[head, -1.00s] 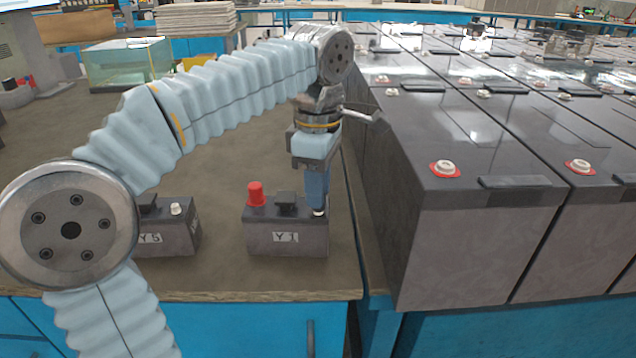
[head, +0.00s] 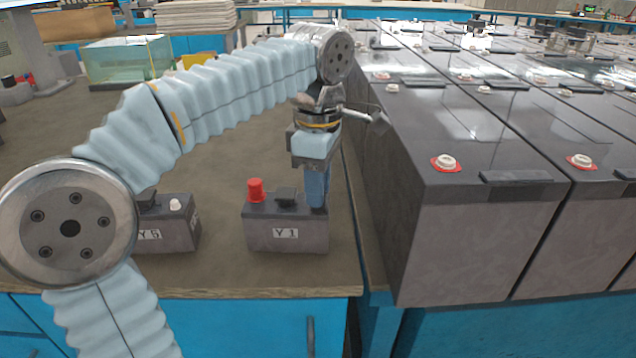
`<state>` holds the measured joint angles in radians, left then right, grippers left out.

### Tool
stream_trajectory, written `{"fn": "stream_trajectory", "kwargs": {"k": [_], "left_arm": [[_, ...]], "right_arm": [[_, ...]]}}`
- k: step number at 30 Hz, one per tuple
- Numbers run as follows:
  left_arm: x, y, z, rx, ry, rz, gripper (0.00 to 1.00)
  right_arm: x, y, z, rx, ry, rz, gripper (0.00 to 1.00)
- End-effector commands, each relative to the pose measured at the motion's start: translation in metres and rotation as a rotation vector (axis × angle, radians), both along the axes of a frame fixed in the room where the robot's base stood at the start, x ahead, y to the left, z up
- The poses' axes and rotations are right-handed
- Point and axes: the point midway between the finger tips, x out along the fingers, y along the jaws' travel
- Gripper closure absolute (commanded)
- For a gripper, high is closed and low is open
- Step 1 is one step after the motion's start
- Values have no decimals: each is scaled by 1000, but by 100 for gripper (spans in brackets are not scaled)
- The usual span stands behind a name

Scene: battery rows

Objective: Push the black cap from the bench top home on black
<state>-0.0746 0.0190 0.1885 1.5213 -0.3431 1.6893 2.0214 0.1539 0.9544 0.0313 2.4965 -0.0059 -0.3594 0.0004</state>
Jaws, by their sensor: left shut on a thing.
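My left gripper (head: 317,203) points straight down over the right-hand post of the small grey battery labelled Y1 (head: 287,236). Its blue fingers are shut, and the black cap between them is hidden from this view. The fingertips are at the level of the battery's top, and the post under them is covered. A red cap (head: 255,190) stands on the left-hand post of Y1. A dark block (head: 286,195) sits mid-top between the posts. My right gripper is not in view.
A second small battery, Y5 (head: 175,236), stands to the left with a pale bare post (head: 175,204), partly behind my arm. Rows of large grey batteries (head: 470,240) fill the right. A glass tank (head: 125,62) stands at the back left of the brown bench top (head: 225,275).

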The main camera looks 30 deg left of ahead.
Motion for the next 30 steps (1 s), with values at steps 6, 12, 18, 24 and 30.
{"fn": "stream_trajectory", "kwargs": {"k": [6,12,18,24,30], "left_arm": [[0,0,-3,0,1,0,100],[0,0,-3,1,2,0,100],[0,0,-3,1,1,0,46],[0,0,-2,0,1,0,45],[0,0,-2,0,0,0,20]], "right_arm": [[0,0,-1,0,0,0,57],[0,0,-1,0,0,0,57],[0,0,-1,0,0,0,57],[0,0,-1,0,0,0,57],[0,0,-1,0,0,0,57]]}}
